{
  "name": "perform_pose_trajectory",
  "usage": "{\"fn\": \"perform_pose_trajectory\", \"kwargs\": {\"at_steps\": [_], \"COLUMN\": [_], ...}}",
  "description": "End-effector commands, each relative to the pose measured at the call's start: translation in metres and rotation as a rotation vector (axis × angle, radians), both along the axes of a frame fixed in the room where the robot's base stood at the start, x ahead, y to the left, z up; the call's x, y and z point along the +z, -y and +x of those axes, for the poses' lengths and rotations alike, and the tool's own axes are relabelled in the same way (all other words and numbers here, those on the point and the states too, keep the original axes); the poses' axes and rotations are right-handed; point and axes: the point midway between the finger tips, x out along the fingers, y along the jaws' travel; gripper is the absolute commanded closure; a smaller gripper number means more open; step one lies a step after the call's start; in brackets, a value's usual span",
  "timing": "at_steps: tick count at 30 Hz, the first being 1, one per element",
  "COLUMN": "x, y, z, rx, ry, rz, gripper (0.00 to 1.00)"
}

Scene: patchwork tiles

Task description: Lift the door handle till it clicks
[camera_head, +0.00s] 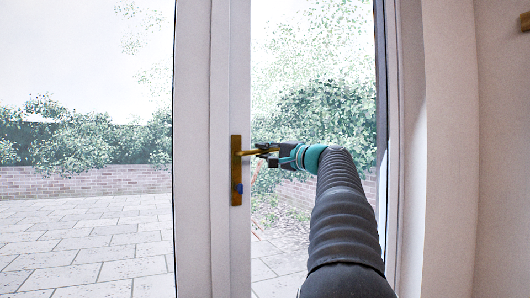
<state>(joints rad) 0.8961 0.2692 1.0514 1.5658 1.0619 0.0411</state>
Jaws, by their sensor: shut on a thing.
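The door handle (245,153) is a brass lever on a tall brass backplate (236,185), fixed to the white door frame. The lever points right from the upper part of the plate and looks about level. A small blue piece (239,188) sits low on the plate. My gripper (264,152) is at the lever's right part, shut on it. The far end of the lever is hidden by my gripper. My arm reaches up to it from the lower right.
White door frames (220,60) hold glass panes on both sides of the plate. A white wall (450,150) stands close on the right. Outside the glass are paving, a low brick wall (80,183) and bushes.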

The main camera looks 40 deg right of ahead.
Motion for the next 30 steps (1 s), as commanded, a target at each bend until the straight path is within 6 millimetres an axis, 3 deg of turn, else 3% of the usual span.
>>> {"fn": "perform_pose_trajectory", "kwargs": {"at_steps": [16,30], "x": [0.027,0.036], "y": [-0.007,-0.015], "z": [0.002,0.003], "rx": [0.000,0.001], "ry": [-0.084,-0.135], "rz": [-0.356,-0.568], "gripper": [1.00,1.00]}}
